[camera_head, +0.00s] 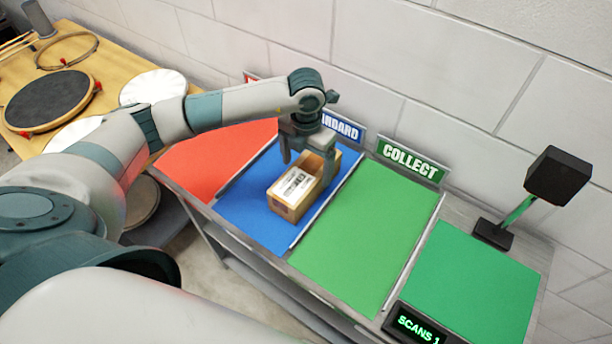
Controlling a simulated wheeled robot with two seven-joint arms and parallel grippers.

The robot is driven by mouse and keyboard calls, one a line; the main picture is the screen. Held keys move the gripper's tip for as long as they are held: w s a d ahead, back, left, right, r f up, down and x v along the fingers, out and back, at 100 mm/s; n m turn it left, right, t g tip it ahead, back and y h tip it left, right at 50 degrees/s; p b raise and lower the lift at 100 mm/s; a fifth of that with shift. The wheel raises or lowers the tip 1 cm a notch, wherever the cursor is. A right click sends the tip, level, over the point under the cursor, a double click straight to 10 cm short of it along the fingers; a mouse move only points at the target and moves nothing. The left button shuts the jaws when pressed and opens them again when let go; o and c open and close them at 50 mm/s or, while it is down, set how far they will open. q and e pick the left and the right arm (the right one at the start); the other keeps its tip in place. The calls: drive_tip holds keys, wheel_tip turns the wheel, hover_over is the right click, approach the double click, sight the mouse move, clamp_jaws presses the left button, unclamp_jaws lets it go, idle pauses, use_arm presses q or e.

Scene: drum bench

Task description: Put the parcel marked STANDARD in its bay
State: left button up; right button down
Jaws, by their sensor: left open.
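The parcel (296,186) is a small brown box with a white label on top. The label's print is too small to read. It rests in the blue bay (249,217), whose sign STANDARD (343,128) is partly hidden behind my left arm. My left gripper (305,158) is open at the far end of the parcel, with its fingers on either side of it or just above; I cannot tell if they touch it. My right gripper is not in view.
A red bay (207,158) lies left of the blue one and a green bay (345,240), signed COLLECT (411,160), lies right. Thin rails divide them. A green pad (473,285), a black scanner on a stand (557,177) and a SCANS display (417,327) are at the right. Drums (52,98) lie at left.

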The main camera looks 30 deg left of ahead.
use_arm(q)
wheel_tip(320, 180, up, 7)
drive_tip(key=b, duration=0.3)
drive_tip(key=shift+f, duration=0.2)
drive_tip(key=shift+r, duration=0.6)
drive_tip(key=shift+w+d, duration=0.1)
